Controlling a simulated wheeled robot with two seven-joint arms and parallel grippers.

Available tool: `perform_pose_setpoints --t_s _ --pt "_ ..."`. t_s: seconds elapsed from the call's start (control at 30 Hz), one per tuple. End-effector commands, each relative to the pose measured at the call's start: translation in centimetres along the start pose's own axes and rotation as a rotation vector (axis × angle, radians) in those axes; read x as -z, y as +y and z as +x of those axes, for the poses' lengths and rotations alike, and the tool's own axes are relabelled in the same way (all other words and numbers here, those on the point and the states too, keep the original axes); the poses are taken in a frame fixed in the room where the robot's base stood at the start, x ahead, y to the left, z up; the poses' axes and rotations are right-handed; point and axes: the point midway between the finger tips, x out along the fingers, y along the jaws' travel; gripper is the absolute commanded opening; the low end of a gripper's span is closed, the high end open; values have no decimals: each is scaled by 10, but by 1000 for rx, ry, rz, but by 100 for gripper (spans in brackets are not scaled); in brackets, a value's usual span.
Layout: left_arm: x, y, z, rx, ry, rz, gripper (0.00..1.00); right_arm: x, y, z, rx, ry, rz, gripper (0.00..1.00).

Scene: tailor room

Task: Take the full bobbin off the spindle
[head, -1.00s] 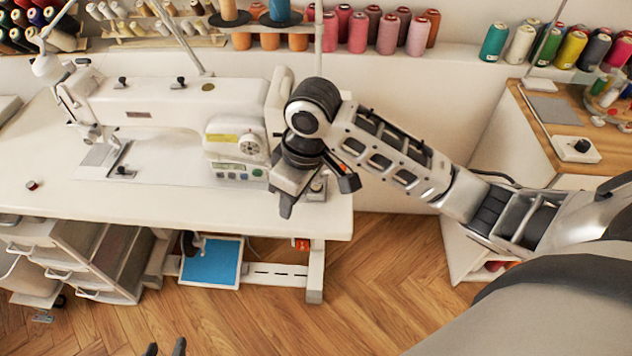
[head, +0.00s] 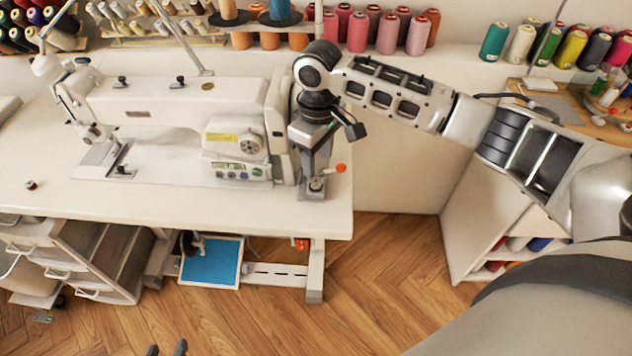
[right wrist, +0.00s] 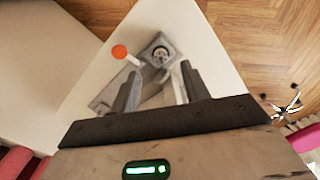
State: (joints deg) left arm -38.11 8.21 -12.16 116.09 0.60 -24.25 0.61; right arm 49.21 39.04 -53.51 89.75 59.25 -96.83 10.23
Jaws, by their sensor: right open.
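The bobbin winder (head: 312,192) is a grey metal unit at the right end of the white sewing table. The bobbin on its spindle (right wrist: 161,55) shows as a small round grey-and-dark piece in the right wrist view. An orange knob on a lever (head: 341,168) sticks out beside it; it also shows in the right wrist view (right wrist: 119,52). My right gripper (right wrist: 160,70) is open and points down over the winder, its fingers apart on either side of the view to the spindle. Nothing is held. My left gripper (head: 166,349) shows only as two separated fingertips at the bottom edge.
The sewing machine (head: 170,105) stands close left of my right gripper. A small dark red spool (head: 31,185) lies at the table's left. Thread cones (head: 388,34) line the shelf behind. Open floor (head: 385,265) lies right of the table.

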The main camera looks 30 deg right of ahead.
Motion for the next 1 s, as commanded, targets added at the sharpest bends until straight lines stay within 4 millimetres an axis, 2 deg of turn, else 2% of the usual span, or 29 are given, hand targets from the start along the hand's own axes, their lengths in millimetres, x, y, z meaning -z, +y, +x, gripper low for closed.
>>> perform_pose_setpoints --t_s 0.23,0.5,0.8,0.83,0.97,1.0 --pt "2 0 0 -1 3 0 36 1 -1 19 1 -1 0 46" --pt "6 -1 1 0 10 3 36 4 0 56 0 0 -1 46" --pt "4 -1 2 1 7 4 36 4 0 62 -1 2 -2 46" --pt "4 -1 2 1 7 4 36 4 0 62 -1 2 -2 41" --pt "3 -1 2 1 6 5 36 4 0 61 -1 2 -1 4" --pt "3 -1 2 1 6 5 36 4 0 61 -1 2 -1 0"
